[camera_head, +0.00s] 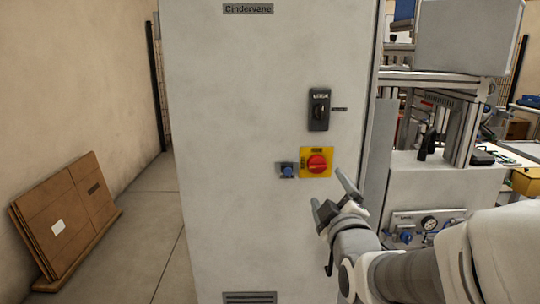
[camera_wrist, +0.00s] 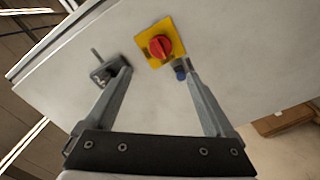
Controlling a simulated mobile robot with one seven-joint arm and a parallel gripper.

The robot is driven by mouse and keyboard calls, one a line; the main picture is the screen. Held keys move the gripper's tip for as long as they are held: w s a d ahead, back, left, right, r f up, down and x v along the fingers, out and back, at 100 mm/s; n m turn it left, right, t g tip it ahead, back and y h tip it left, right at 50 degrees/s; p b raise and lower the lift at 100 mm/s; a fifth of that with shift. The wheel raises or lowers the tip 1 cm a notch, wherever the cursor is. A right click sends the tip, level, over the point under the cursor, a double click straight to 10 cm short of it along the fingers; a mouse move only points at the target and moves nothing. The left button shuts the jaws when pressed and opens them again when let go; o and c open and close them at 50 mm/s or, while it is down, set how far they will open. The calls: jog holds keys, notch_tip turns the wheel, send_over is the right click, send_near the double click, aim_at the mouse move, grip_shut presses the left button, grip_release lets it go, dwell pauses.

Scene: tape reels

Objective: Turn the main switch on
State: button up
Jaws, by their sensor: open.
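The main switch is a red rotary knob (camera_head: 317,164) on a yellow plate (camera_head: 304,172), fixed to the grey cabinet door (camera_head: 240,120). In the wrist view the red knob (camera_wrist: 160,47) on its yellow plate (camera_wrist: 146,40) shows beyond the fingers, between their tips. My gripper (camera_head: 333,197) is open and empty, just below and right of the switch in the head view, apart from it. In the wrist view my gripper (camera_wrist: 154,72) has its two fingers spread wide. The knob's exact setting is too small to read.
A small blue knob (camera_head: 287,170) sits left of the yellow plate. A black door handle (camera_head: 319,109) is above it. Flattened cardboard (camera_head: 68,215) leans on the left wall. A machine with gauges (camera_head: 429,223) stands right of the cabinet. The floor left of the cabinet is clear.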

aim_at(317, 167)
jog(key=w+p, duration=0.2)
jog(key=w, duration=1)
jog(key=shift+w, duration=0.15)
jog(key=c, duration=1.4)
